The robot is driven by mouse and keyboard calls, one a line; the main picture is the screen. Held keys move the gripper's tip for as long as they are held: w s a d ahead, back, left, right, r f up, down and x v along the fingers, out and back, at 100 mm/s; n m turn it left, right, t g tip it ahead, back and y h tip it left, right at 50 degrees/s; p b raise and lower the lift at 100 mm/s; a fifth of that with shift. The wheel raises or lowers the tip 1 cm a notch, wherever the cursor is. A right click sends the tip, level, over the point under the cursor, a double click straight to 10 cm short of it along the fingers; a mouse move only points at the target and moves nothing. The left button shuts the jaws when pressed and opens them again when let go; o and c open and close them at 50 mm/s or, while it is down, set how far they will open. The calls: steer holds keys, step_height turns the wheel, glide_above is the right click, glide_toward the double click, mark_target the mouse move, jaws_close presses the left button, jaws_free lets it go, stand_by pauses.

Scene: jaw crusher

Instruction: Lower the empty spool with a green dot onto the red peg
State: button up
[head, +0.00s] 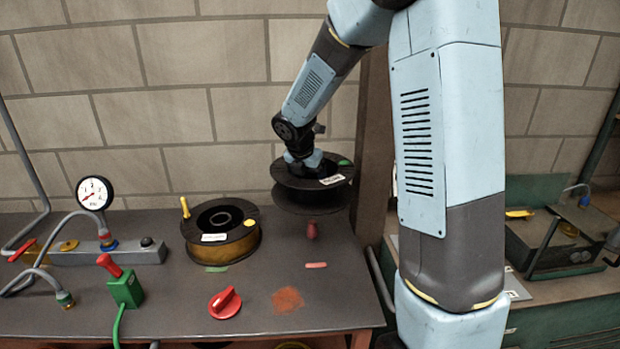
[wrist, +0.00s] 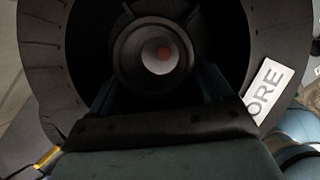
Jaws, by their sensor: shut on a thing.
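The empty black spool (head: 285,197) hangs level above the bench, with a green dot (head: 344,162) and a white label (head: 332,179) on its top flange. My gripper (head: 303,167) is shut on its middle from above. The exact gap between spool and peg is hard to tell.
A wound spool (head: 243,242) lies left on the bench, beside a yellow peg (head: 185,207). A brown post (head: 374,150) rises close right of the held spool.

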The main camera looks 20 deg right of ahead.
mark_target(300, 197)
steer(key=shift+f, duration=8.15)
steer(key=o, duration=1.2)
steer(key=shift+c, duration=0.2)
steer(key=shift+r, duration=0.1)
steer(key=v, duration=1.3)
steer(key=shift+s+a+r, duration=0.1)
steer(key=shift+a+r, duration=0.05)
steer(key=shift+r, duration=0.05)
